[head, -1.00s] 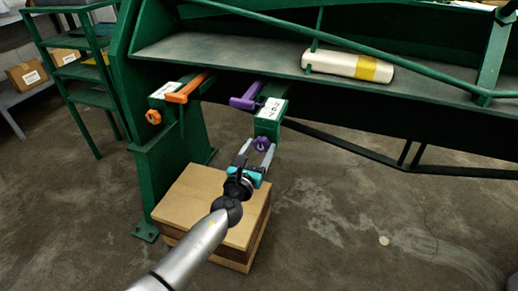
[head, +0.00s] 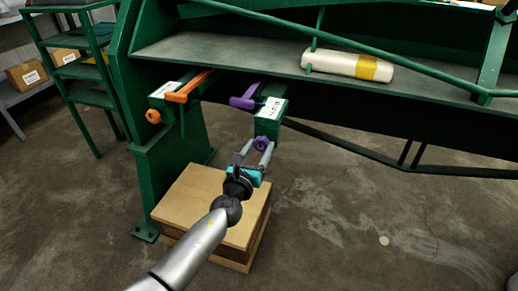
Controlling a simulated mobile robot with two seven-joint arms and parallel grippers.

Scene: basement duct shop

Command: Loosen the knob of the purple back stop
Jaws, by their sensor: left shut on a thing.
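The purple back stop (head: 247,102) sticks out from the front of the green machine, with a green block (head: 270,121) and white label at its right end. Its purple knob (head: 262,142) is at the lower front of that block. My left gripper (head: 262,146) reaches up from below, its two fingers on either side of the knob and shut on it. The fingers partly cover the knob. My right gripper is not in view.
An orange back stop (head: 189,87) with an orange knob (head: 153,116) is to the left. A wooden block stack (head: 195,196) stands on the floor below my arm. A white roll with a yellow band (head: 347,66) lies on the machine's shelf. The floor at right is mostly clear.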

